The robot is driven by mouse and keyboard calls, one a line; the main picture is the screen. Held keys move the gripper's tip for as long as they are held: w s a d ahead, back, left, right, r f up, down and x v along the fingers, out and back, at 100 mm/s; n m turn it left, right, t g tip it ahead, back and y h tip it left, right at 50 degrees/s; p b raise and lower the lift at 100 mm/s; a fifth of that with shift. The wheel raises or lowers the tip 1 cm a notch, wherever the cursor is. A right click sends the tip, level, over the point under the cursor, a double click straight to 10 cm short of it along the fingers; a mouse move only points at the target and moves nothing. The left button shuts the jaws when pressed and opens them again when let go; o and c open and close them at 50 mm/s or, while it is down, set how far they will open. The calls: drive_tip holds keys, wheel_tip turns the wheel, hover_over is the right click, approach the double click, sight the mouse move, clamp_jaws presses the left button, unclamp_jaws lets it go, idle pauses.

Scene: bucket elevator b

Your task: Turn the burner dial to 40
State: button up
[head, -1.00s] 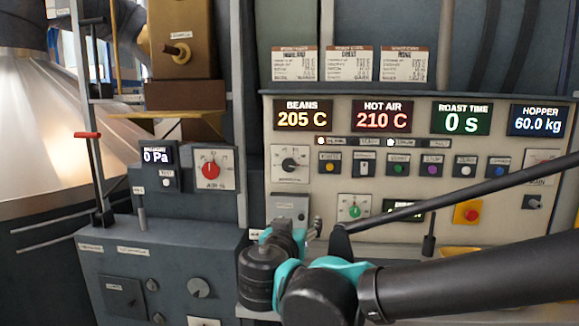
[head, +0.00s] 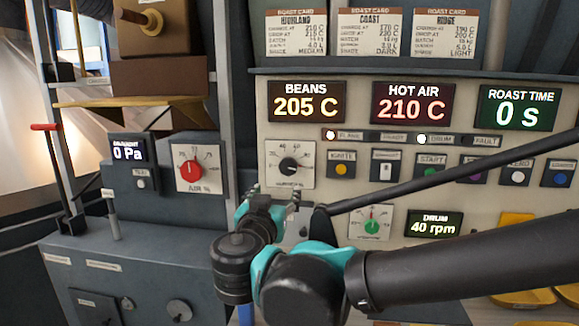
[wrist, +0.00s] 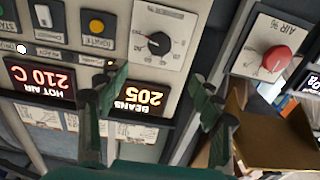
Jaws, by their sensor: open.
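The burner dial (head: 290,165) is a black round knob on a white square scale plate, left on the cream control panel. Its white mark seems to point to the right; the exact reading is too small to tell. A 40 shows on the upper part of the scale. The dial also appears upside down in the wrist view (wrist: 158,43). My gripper (head: 275,193) is just below and in front of the dial in the head view, apart from it. In the wrist view its two fingers (wrist: 160,90) are spread with nothing between them, and the dial lies beyond the fingertips.
A red air dial (head: 190,168) is on the grey box to the left. A row of buttons, including ignite (head: 341,170), is right of the burner dial. A green dial (head: 371,225) and drum display (head: 434,224) are below. A brown box (wrist: 270,130) shows in the wrist view.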

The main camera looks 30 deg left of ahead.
sight(288, 168)
drive_tip(key=x, duration=1.7)
drive_tip(key=shift+w+d, duration=0.1)
drive_tip(key=shift+w, duration=0.05)
drive_tip(key=c, duration=1.1)
